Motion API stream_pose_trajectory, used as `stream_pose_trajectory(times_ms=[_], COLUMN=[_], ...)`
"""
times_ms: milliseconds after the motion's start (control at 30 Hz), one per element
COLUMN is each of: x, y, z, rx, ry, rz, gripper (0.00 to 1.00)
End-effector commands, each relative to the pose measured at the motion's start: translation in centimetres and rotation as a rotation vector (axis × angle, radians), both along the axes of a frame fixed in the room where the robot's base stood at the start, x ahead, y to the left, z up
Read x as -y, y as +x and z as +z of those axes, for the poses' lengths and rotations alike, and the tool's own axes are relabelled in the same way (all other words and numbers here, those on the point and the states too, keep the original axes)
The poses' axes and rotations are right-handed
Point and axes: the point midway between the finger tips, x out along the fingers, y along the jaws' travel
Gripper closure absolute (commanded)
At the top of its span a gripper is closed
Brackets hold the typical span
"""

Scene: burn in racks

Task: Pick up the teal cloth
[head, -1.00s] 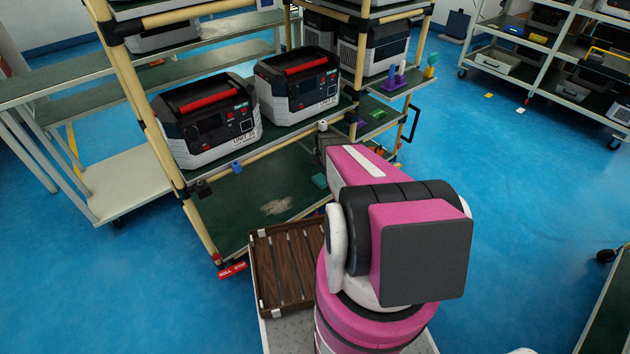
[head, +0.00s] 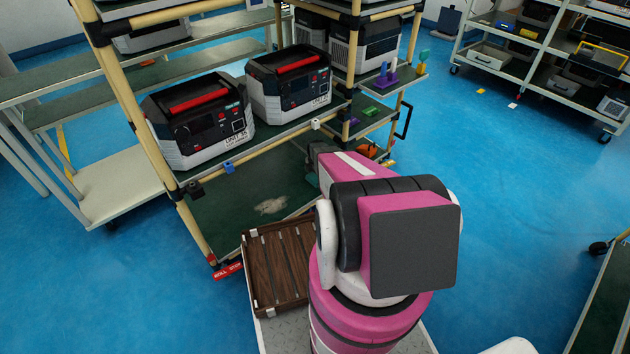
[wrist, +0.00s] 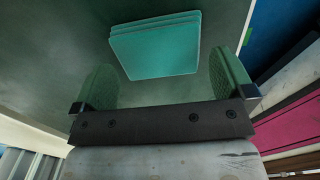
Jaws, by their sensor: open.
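The teal cloth (wrist: 155,47) is a flat, folded, squarish stack in the upper middle of the wrist view. It lies on a dark green shelf surface (wrist: 50,65). My gripper (wrist: 160,62) is open, with one translucent green finger to each side of the cloth's near part. Clear gaps show between the cloth and both fingers, and nothing is held.
Two power units, one left (head: 200,125) and one right (head: 290,88), stand on the shelf above. A brown slatted tray (head: 250,262) is left of my arm. Rack posts, such as the front one (head: 122,90), flank the shelf. Blue floor (head: 520,200) is open at right.

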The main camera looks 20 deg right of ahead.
Motion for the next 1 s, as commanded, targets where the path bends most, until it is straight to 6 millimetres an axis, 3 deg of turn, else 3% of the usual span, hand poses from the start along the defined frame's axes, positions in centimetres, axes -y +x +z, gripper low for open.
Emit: stream_pose_trajectory(times_ms=[167, 400, 433, 500, 533, 1000], x=[0.0, 0.0, 0.0, 0.0, 0.0, 0.0], y=[0.2, 0.1, 0.1, 0.1, 0.1, 0.0], z=[-2.5, -2.7, -2.7, -2.7, -2.7, -1.9], rx=[0.000, 0.001, 0.001, 0.001, 0.001, 0.001], ry=[0.000, 0.000, 0.000, 0.000, 0.000, -0.001], rz=[0.000, 0.000, 0.000, 0.000, 0.000, 0.000], gripper=[0.00, 0.00, 0.03, 0.26, 0.30, 0.30])
